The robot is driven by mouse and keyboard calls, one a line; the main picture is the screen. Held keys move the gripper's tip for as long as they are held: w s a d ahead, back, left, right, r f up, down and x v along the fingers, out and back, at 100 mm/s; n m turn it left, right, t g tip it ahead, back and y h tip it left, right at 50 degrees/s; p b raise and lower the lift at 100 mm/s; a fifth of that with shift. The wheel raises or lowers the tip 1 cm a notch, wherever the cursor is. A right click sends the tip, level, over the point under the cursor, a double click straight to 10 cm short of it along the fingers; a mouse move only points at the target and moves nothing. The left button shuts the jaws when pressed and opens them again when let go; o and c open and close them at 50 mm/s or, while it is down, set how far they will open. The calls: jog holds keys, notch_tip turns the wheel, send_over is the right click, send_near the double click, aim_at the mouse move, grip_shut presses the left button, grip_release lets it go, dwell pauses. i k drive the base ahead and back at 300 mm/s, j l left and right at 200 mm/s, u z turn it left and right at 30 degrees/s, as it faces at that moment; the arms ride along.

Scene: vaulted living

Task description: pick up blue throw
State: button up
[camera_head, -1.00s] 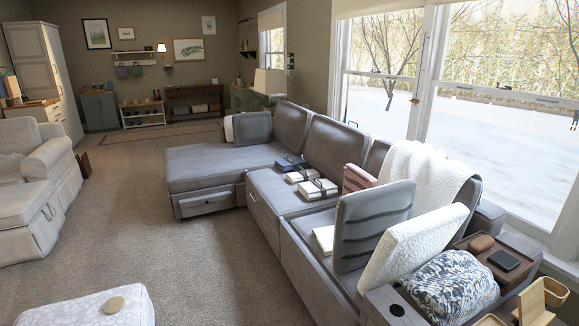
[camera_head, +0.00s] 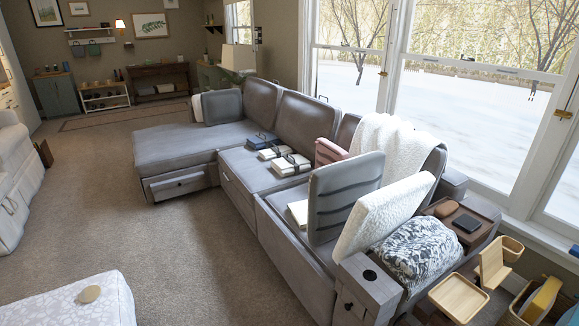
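No plain blue throw can be picked out with certainty. A dark blue folded item (camera_head: 262,141) lies on the middle seat of the grey sofa (camera_head: 180,150), beside cream items with dark straps. A rumpled blue-grey and white patterned bundle (camera_head: 420,252) lies at the near right end of the sofa, by the armrest; I cannot tell if it is a throw or a cushion. A fluffy white throw (camera_head: 385,140) hangs over the sofa back. My gripper is not in view.
Grey (camera_head: 345,195) and white (camera_head: 385,215) cushions lean beside the patterned bundle. A wooden tray (camera_head: 440,212) sits on the right armrest. Wooden trays and a bin (camera_head: 540,300) stand at the lower right. A white ottoman (camera_head: 70,305) is at lower left. Carpet between is clear.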

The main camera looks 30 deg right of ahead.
aim_at(258, 142)
jog(key=i, duration=3.55)
jog(key=i+j+z, duration=0.15)
jog(key=i, duration=0.3)
jog(key=i+j+z, duration=0.2)
jog(key=i, duration=0.25)
jog(key=i+j+z, duration=0.15)
jog(key=i, duration=0.3)
jog(key=i+j+z, duration=0.15)
jog(key=i, duration=0.3)
jog(key=i+j+z, duration=0.4)
jog(key=i, duration=0.3)
jog(key=i+j+z, duration=0.35)
jog(key=i+j, duration=0.3)
jog(key=j, duration=0.15)
